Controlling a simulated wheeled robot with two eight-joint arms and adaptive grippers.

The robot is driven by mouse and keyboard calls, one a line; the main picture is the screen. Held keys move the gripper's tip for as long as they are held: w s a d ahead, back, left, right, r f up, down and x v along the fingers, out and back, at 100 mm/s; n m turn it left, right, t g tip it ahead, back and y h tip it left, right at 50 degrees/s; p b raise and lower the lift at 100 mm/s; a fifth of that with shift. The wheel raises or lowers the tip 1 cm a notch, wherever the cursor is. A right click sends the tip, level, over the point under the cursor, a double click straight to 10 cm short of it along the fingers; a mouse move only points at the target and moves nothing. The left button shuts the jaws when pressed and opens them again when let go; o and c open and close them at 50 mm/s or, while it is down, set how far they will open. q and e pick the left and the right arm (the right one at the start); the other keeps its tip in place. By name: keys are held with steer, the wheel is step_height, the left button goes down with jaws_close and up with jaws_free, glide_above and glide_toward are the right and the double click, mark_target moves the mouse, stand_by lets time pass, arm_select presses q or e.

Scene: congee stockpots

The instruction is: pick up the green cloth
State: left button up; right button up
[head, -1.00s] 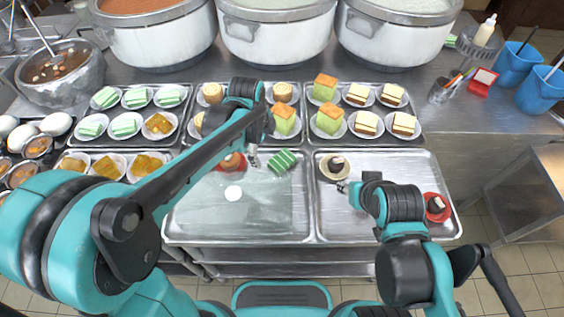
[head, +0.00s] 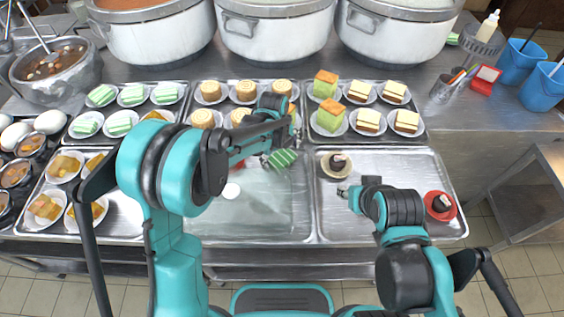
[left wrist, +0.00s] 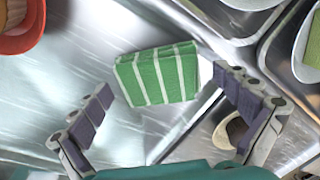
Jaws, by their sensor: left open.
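The green cloth (head: 282,158), folded with white stripes, lies on the left front metal tray near its back right corner. In the left wrist view the cloth (left wrist: 158,75) sits between and beyond the spread fingers of my left gripper (left wrist: 165,88). That gripper is open and empty. In the head view my left gripper (head: 277,154) is at the cloth, and my arm partly hides that spot. My right gripper (head: 343,190) is over the right front tray, below a plate with a dark pastry; its fingers are too small to read.
The dark pastry's plate (head: 328,172) and a red plate (head: 440,206) are on the right front tray. Trays of cakes (head: 245,92) stand just behind, with large pots (head: 273,35) farther back.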

mark_target(282, 157)
arm_select(q)
steer(key=shift+f, duration=0.35)
steer(key=shift+r, duration=0.1)
steer(key=c, duration=1.2)
step_height(282, 157, up, 10)
steer(key=p, duration=0.4)
